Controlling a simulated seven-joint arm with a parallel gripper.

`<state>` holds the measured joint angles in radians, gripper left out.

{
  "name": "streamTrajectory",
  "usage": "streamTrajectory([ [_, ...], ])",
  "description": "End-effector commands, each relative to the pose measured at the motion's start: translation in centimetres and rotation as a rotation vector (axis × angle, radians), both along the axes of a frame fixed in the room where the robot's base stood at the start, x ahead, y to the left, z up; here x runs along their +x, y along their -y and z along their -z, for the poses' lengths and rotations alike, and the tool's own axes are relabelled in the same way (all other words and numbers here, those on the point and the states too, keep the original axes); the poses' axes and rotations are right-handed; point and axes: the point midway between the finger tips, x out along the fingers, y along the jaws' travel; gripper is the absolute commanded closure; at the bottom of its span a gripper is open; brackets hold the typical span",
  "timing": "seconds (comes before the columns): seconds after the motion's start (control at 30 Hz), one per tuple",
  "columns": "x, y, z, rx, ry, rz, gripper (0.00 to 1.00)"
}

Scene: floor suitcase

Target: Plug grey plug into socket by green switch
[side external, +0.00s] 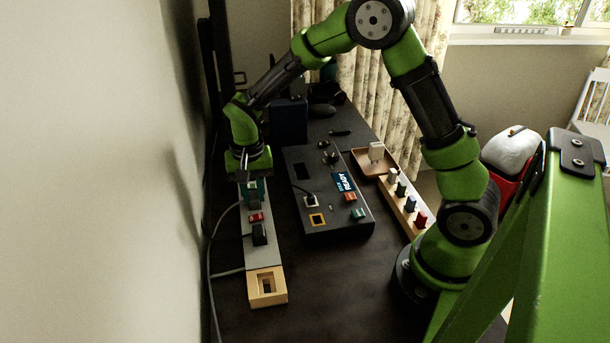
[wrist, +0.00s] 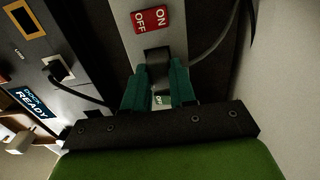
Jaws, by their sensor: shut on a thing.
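The grey plug (wrist: 158,62) looks dark grey and sits between the two teal fingers of my gripper (wrist: 159,88), which is shut on it. In the side external view my gripper (side external: 254,192) points down over the far part of the grey power strip (side external: 250,219). The plug is at the strip's face, between a red ON/OFF switch (wrist: 151,19) and a green switch (wrist: 160,99), which shows only partly between the fingers. The socket is hidden by the plug, and I cannot tell how deep the plug sits.
A black plug (side external: 259,236) is on the strip's near part, by a wooden square frame (side external: 267,288). A dark DOCK READY panel (side external: 333,228) stands to the right. A wooden rack (side external: 405,207) with several plugs and a tray (side external: 362,161) lie further right. The wall is close left.

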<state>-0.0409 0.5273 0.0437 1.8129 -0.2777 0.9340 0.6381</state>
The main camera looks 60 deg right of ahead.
Motion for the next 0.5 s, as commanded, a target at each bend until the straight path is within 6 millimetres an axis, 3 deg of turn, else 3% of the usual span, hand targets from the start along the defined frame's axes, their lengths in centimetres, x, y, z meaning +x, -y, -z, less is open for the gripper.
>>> streamTrajectory([
  [0.03,-0.04,-0.01,0.22,0.000,-0.001,0.000,1.00],
  [0.07,-0.04,-0.01,0.26,0.000,-0.001,0.000,0.73],
  [0.2,-0.04,-0.01,0.21,0.000,-0.001,0.000,0.51],
  [0.5,-0.02,-0.01,0.10,0.000,0.000,0.000,0.49],
])
